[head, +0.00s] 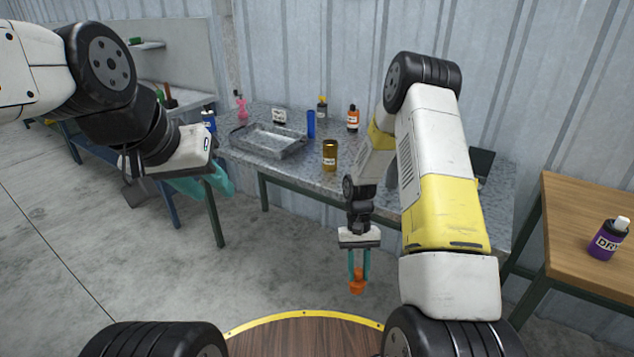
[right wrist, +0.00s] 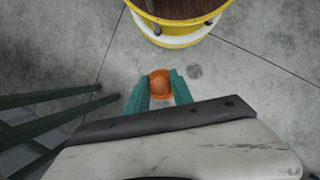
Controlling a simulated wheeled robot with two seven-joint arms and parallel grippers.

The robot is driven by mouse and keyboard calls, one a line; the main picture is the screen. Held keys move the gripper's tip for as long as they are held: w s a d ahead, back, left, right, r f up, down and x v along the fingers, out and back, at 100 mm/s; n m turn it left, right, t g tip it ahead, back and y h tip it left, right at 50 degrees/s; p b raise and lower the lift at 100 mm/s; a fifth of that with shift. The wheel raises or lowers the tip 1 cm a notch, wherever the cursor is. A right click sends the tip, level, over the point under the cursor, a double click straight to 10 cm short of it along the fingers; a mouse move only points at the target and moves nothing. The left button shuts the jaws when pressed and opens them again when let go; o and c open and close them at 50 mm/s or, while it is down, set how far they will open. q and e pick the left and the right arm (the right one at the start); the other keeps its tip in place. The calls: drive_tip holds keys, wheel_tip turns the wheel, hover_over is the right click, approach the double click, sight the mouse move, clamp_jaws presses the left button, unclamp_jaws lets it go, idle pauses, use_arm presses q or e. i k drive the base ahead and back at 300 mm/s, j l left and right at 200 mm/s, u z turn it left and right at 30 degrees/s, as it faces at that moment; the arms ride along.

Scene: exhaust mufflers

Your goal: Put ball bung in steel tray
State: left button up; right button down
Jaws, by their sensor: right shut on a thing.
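The orange ball bung (head: 357,282) hangs between the teal fingers of my right gripper (head: 359,270), which is shut on it. They are over the floor in front of the grey table. In the right wrist view the bung (right wrist: 159,84) shows between the fingertips (right wrist: 160,90). The steel tray (head: 268,138) lies on the table's left part, up and to the left of my right gripper, and looks empty. My left gripper (head: 215,182) is at the left, in front of the table's left end; its teal fingers are seen side-on, so their opening is unclear.
The grey speckled table (head: 295,168) also holds a gold can (head: 330,155), a blue cylinder (head: 311,124), an orange bottle (head: 353,118) and a pink bottle (head: 241,106). A wooden table (head: 580,215) with a purple bottle (head: 608,240) stands at the right.

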sight(267, 143)
drive_tip(key=i+j, duration=0.2)
drive_tip(key=j, duration=0.2)
drive_tip(key=i+j, duration=0.15)
drive_tip(key=j, duration=0.2)
drive_tip(key=i+j, duration=0.2)
drive_tip(key=j, duration=0.2)
drive_tip(key=i+j+z, duration=0.1)
drive_tip(key=j, duration=0.3)
drive_tip(key=i, duration=0.05)
